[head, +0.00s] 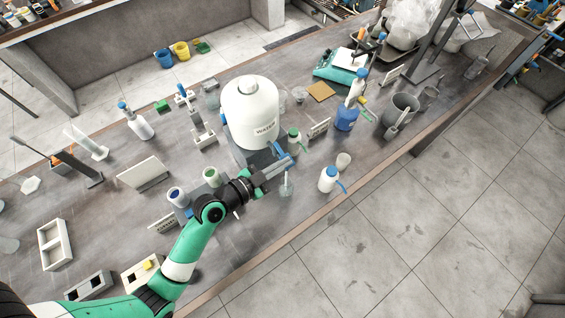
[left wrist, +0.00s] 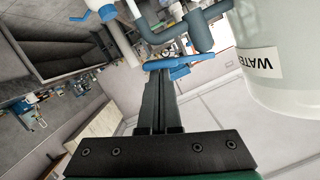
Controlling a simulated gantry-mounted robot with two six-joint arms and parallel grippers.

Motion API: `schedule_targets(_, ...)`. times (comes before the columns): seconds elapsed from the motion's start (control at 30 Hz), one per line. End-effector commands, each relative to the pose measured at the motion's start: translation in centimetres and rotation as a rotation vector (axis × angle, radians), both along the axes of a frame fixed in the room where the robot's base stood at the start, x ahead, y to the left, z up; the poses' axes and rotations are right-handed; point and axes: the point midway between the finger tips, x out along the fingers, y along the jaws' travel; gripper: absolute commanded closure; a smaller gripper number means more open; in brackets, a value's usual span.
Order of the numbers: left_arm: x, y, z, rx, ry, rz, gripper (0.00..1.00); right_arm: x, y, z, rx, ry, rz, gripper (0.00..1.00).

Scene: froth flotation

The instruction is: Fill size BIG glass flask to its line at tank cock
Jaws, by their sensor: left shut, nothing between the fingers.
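The white water tank (head: 252,118), labelled WATER, stands on the bench; its side also shows in the left wrist view (left wrist: 285,90). The cock's blue lever (left wrist: 185,67) lies just beyond the fingertips of my left gripper (left wrist: 167,78); I cannot tell whether they touch. In the head view my left gripper (head: 284,167) is shut and empty, in front of the tank near its cock. A small clear glass flask (head: 287,187) stands on the bench just in front of the gripper. Its size, line and water level are too small to read. My right gripper is not in view.
A white wash bottle (head: 328,179) with a blue cap stands right of the flask. Two small jars stand left of the gripper. The bench's front edge is close by.

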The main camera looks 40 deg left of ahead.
Motion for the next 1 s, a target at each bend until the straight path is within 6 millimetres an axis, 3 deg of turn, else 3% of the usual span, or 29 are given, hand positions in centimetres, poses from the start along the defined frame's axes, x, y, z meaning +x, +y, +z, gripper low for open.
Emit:
schedule_targets(0.17, 0.0, -0.1, 0.7, 0.0, 0.002, -0.001, 1.0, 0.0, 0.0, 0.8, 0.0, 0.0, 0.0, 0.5)
schedule_targets(0.37, 0.0, -1.1, 4.7, 0.0, 0.001, -0.007, 1.0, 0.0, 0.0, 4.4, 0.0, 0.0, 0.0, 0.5)
schedule_targets(0.43, -1.5, -0.8, 3.9, 0.0, 0.002, -0.003, 1.0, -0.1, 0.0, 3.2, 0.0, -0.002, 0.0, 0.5)
schedule_targets(0.7, -7.5, 0.0, 5.3, 0.0, 0.001, -0.002, 1.0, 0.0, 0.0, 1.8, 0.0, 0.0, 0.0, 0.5)
schedule_targets(1.0, -9.7, 0.2, 6.2, 0.001, 0.0, -0.005, 1.0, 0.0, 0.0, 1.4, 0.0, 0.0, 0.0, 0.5)
